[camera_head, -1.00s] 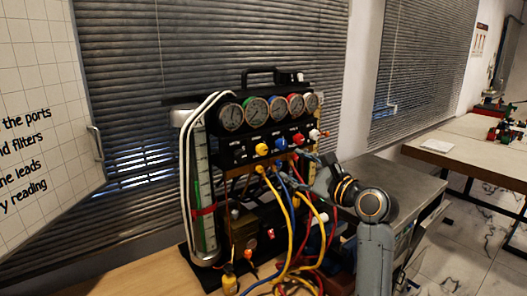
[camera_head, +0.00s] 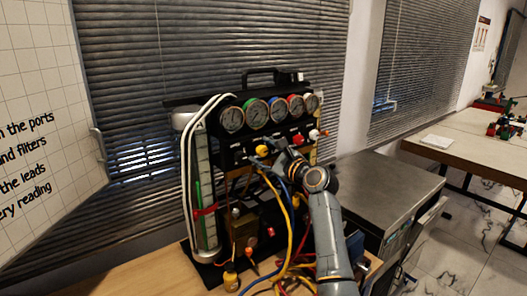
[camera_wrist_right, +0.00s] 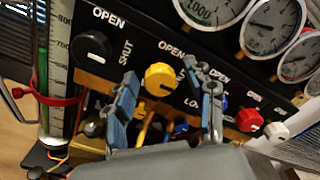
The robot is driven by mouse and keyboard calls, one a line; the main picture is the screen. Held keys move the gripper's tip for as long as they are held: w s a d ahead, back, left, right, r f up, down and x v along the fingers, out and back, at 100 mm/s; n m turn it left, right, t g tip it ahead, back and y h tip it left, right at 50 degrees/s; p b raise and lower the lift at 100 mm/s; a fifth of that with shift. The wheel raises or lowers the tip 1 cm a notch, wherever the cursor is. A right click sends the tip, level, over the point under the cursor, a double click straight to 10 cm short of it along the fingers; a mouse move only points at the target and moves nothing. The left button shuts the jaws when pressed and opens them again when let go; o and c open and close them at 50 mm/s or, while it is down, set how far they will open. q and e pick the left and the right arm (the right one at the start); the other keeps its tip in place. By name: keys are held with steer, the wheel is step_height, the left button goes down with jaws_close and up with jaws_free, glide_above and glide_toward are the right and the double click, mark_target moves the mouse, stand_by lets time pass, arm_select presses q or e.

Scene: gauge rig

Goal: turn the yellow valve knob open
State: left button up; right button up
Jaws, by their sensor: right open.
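The yellow valve knob (camera_head: 262,150) sits on the front of the black gauge panel, below the row of dials. In the right wrist view the yellow knob (camera_wrist_right: 160,79) shows between my open fingers, with an OPEN label at its upper left. My right gripper (camera_wrist_right: 168,98) is open, with one finger to the left of the knob and one to its right; I cannot tell whether either touches it. In the head view my right gripper (camera_head: 274,152) is beside the knob, partly hiding the panel. My left gripper is not in view.
A black knob (camera_wrist_right: 92,48) is left of the yellow one; blue, red (camera_wrist_right: 249,120) and white (camera_wrist_right: 277,131) knobs are to the right. Yellow, red and blue hoses (camera_head: 291,245) hang below the panel. A glass tube with white hoses stands at the rig's left.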

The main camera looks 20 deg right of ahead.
jaws_close()
steer(key=shift+n, duration=0.3)
steer(key=n+b, duration=0.1)
steer(key=n, duration=0.2)
steer(key=shift+f+n, duration=0.1)
steer(key=shift+n, duration=0.3)
steer(key=n+b, duration=0.1)
steer(key=n, duration=0.3)
steer(key=n+b, duration=0.2)
steer(key=n, duration=0.3)
steer(key=shift+f, duration=0.1)
steer(key=shift+n+b, duration=0.65)
steer(key=shift+n, duration=1.55)
